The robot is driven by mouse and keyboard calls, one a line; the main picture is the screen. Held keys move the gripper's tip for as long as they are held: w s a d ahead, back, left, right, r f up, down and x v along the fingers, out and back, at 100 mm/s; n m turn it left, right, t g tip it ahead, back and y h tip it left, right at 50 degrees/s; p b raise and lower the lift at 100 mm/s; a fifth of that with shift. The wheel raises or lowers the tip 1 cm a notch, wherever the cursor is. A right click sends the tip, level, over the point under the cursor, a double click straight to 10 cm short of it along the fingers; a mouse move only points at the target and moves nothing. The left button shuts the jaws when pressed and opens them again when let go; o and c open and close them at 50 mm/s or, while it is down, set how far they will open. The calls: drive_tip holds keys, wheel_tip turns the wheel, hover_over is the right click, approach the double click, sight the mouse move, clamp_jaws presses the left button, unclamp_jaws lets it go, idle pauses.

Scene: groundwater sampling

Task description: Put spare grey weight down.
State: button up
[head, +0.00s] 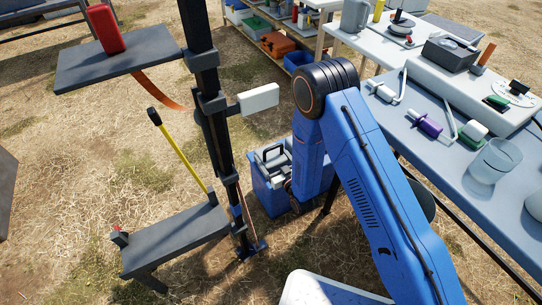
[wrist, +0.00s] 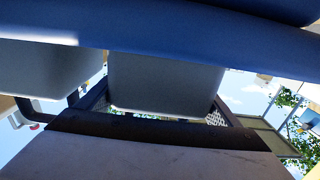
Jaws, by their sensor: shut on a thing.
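My gripper (head: 287,183) is low beside the blue crate (head: 266,198), mostly hidden behind my blue arm in the head view. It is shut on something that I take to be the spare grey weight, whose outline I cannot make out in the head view. In the wrist view a smooth grey block (wrist: 165,85) fills the middle, very close to the camera. A black bar and a pale grey surface (wrist: 140,160) lie below it. I cannot tell which of these is the weight, or whether it touches anything.
A dark post (head: 215,110) with a shelf holding a red box (head: 105,28) stands left of the crate. A low dark bench (head: 175,240) is at its foot. A table with labware (head: 440,130) runs along the right. Dry grass is open at the lower left.

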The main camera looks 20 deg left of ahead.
drive_tip(key=o, duration=2)
drive_tip(key=v, duration=1.2)
drive_tip(key=shift+s, duration=0.1)
